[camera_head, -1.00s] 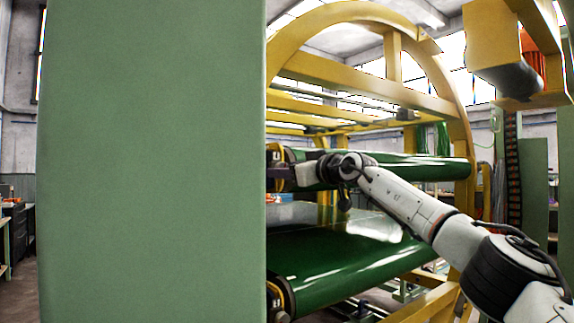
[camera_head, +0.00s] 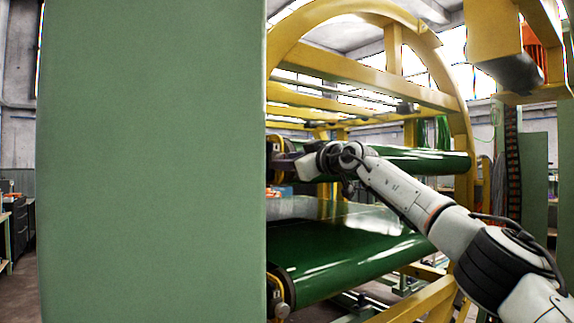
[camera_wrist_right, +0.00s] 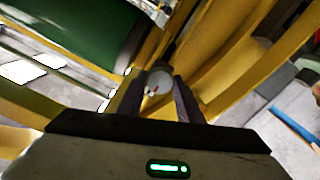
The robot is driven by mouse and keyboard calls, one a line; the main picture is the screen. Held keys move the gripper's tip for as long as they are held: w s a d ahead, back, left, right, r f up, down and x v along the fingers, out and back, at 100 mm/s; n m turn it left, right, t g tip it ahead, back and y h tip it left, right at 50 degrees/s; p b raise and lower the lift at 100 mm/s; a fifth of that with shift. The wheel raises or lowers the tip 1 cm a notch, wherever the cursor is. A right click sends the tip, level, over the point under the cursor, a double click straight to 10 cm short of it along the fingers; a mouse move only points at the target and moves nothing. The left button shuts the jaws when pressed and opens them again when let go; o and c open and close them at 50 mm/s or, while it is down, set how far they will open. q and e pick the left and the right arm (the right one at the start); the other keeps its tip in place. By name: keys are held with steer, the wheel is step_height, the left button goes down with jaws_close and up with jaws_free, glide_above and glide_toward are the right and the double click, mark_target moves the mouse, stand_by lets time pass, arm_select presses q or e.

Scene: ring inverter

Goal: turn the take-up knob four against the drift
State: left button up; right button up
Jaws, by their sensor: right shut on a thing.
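My right arm comes in from the right in the head view. Its gripper (camera_head: 284,166) is at the near end of the upper green roller (camera_head: 430,162), beside the edge of the green panel. In the right wrist view, the two dark fingers (camera_wrist_right: 160,100) are shut on a round grey knob (camera_wrist_right: 158,83) with a small red mark. The knob's grip is partly hidden by the fingers; its number cannot be read. My left gripper is not in view.
A large green panel (camera_head: 150,160) blocks the left half of the head view. A yellow frame (camera_head: 462,110) arches around the rollers. Yellow beams flank the knob closely in the wrist view.

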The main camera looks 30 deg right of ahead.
arm_select(q)
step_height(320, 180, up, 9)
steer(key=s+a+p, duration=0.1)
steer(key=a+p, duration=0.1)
steer(key=p, duration=1)
steer(key=shift+p, duration=0.3)
arm_select(e)
steer(key=m, duration=2.7)
steer(key=shift+r, duration=0.1)
